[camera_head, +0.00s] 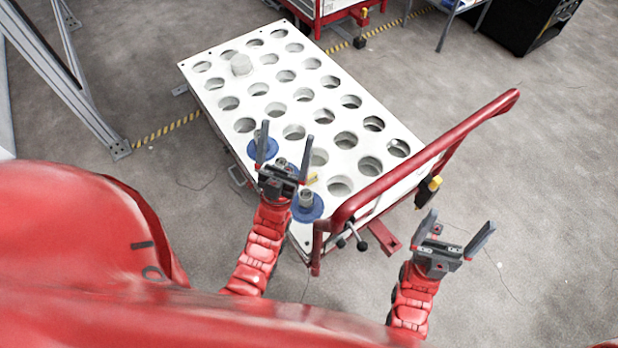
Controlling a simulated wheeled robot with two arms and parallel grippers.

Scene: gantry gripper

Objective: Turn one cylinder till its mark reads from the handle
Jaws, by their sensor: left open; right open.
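A white cart top (222,138) with rows of round holes holds a few cylinders. One grey cylinder with a blue disc (308,206) stands near the cart's front edge. A second blue disc (262,140) shows partly behind my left gripper. A pale cylinder (241,65) stands in a hole at the far left. The red handle (430,150) runs along the cart's right end. My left gripper (283,152) is open and empty over the cart's front part, between the blue discs. My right gripper (458,232) is open and empty, right of the handle. No mark is readable.
A black lever (352,238) sticks out below the handle. A yellow-black part (428,190) sits at the cart's side. A grey metal frame (75,80) stands at the left. Another red cart (325,12) and a black box (520,22) are at the back. The floor at the right is clear.

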